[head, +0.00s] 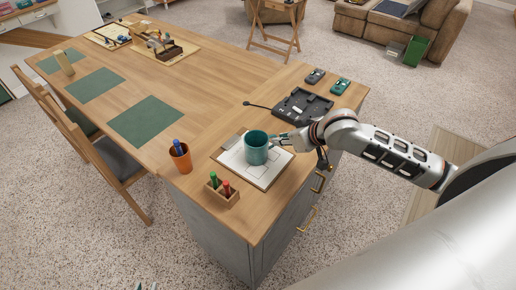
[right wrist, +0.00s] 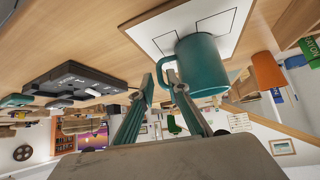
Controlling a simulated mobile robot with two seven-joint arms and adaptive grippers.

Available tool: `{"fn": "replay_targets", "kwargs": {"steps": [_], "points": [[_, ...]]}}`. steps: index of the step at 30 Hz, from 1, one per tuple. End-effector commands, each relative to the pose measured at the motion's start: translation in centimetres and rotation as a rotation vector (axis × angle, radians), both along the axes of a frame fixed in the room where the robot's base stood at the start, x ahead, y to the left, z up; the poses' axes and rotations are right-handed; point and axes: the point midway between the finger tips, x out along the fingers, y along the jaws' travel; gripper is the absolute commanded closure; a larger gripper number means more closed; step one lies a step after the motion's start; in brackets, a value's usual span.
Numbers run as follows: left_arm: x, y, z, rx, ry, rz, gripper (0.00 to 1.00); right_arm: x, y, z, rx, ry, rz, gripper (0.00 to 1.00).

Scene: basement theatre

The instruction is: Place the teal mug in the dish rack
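The teal mug (head: 256,150) stands upright on a clipboard with white paper (head: 262,179) near the counter's end. My right gripper (head: 280,142) is at its right side. In the right wrist view the fingers of my right gripper (right wrist: 163,77) are spread, with the handle of the teal mug (right wrist: 207,68) between or just beyond the tips; contact is unclear. Only small tips of my left gripper (head: 147,286) show at the bottom edge of the head view, away from the counter. I cannot make out a dish rack for certain in either view.
A flat black slotted object (head: 301,105) lies behind my right gripper, with two small model cars (head: 315,75) beyond. An orange cup with pens (head: 180,157) and a wooden marker holder (head: 221,191) stand left of the mug. Green placemats (head: 145,121) lie on the long table.

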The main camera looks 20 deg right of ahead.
Motion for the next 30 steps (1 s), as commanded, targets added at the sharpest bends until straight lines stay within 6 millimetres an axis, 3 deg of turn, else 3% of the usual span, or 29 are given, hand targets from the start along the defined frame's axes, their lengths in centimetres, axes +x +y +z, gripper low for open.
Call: {"fn": "replay_targets", "kwargs": {"steps": [6, 14, 16, 30], "points": [[0.4, 0.0, 0.3, 0.000, -0.006, 0.000, 0.77, 1.8, 0.5, -1.6, 0.001, 0.000, 0.000, 0.84], [1.2, 0.2, 0.7, 0.002, -0.021, 0.003, 0.77, 1.9, 0.5, -1.8, 0.000, -0.001, 0.001, 0.84], [1.2, 0.2, 0.7, 0.001, -0.020, 0.004, 0.77, 1.9, 0.5, -1.8, 0.000, -0.001, 0.000, 1.00], [0.6, 0.0, 0.4, -0.004, -0.010, 0.008, 0.77, 2.0, 0.5, -1.3, 0.002, -0.004, -0.001, 1.00]]}}
